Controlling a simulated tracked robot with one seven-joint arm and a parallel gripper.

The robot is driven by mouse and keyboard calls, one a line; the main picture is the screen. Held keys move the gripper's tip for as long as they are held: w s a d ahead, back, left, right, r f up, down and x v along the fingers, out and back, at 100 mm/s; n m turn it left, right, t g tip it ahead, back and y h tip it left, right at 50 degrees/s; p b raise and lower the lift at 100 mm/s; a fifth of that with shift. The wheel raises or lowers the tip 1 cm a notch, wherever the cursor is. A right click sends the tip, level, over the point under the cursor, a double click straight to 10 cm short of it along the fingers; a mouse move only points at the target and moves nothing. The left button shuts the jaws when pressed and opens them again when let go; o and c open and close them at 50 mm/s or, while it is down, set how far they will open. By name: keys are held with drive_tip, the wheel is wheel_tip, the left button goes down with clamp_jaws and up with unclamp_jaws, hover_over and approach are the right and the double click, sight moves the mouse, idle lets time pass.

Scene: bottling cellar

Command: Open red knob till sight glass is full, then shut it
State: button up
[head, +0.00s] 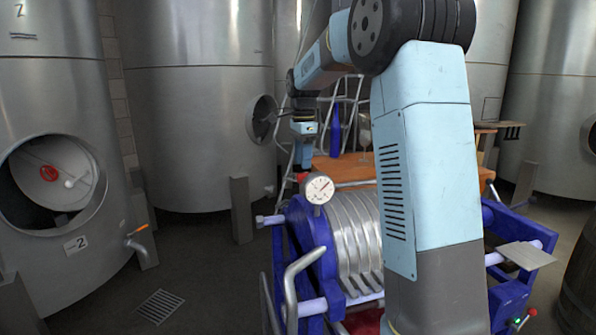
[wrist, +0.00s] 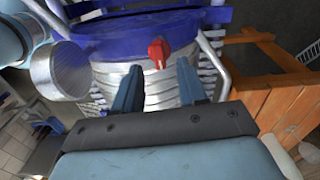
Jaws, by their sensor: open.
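The red knob (wrist: 157,53) shows in the wrist view on the blue-edged filter press, just beyond and between my fingertips. In the head view the red knob (head: 302,177) is a small red patch beside a round white gauge (head: 317,188). My gripper (wrist: 159,68) is open and empty, with one dark finger on each side of the line to the knob. I see no clear contact with it. In the head view my gripper (head: 303,163) hangs just above the knob, its fingertips hard to make out. I cannot make out the sight glass for certain in either view.
The press's ribbed plates (head: 352,235) lie below my arm. A grey cylinder (wrist: 60,72) stands close left of my fingers in the wrist view. A wooden table (head: 345,168) with a blue bottle (head: 335,130) is behind. Steel tanks (head: 195,100) line the back; floor at left is open.

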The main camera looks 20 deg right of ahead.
sight(303, 178)
drive_tip(key=shift+f, duration=2)
clamp_jaws()
